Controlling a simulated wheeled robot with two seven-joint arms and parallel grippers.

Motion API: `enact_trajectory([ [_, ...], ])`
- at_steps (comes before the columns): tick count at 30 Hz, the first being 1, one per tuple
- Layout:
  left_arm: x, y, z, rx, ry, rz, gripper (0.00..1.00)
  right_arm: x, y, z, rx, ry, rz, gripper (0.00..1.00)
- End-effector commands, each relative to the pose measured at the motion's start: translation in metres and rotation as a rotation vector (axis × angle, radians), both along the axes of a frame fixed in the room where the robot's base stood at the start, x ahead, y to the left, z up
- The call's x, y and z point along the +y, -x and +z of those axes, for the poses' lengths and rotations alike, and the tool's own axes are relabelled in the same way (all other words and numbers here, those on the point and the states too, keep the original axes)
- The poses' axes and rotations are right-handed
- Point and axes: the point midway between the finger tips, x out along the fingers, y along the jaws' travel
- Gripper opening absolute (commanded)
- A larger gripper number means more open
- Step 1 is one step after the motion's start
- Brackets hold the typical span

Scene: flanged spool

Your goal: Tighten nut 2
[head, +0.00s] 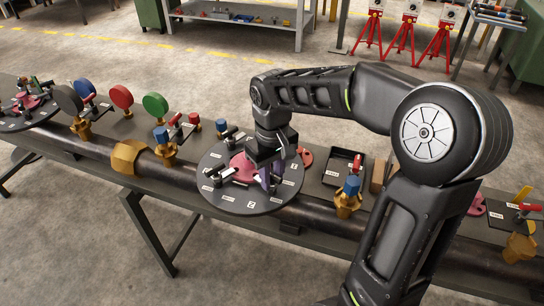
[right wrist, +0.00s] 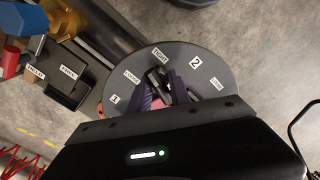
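The round dark flange plate (head: 232,202) lies on the bench in the head view, with white labels and a pink-red part (head: 241,166) in its middle. It also shows in the right wrist view (right wrist: 222,62), where labels 1, LOOSE, TIGHT and 2 (right wrist: 196,62) can be read. My right gripper (head: 268,180) points down over the plate near labels 1 and 2. Its purple fingers (right wrist: 166,92) stand on either side of a dark lever-like piece (right wrist: 160,78) near TIGHT. Contact is unclear, and the nut itself is hidden. My left gripper is not in view.
A pipe with brass valves and coloured round knobs (head: 121,97) runs along the bench left of the plate. A black tray (head: 343,167) and a blue-topped brass fitting (head: 348,196) stand to the right. Small black levers stand around the plate's rim.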

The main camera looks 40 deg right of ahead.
Motion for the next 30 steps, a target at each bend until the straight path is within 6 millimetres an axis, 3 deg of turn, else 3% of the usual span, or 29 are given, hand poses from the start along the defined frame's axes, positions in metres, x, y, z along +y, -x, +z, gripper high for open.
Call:
enact_trajectory([
  [5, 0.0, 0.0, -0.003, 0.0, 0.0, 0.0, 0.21, 0.0, 0.0, 0.0, -0.001, 0.0, -0.207, 0.21],
  [11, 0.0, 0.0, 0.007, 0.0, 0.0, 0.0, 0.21, 0.0, 0.0, 0.002, 0.0, 0.0, 0.032, 0.21],
  [12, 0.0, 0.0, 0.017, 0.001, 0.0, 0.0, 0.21, 0.0, -0.001, 0.013, -0.002, 0.0, 0.051, 0.21],
  [21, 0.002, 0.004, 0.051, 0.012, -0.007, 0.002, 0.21, 0.0, 0.0, 0.06, -0.001, 0.0, 0.046, 0.21],
  [30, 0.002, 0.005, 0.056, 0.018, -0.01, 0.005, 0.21, 0.0, 0.0, 0.071, 0.0, 0.0, 0.046, 0.21],
])
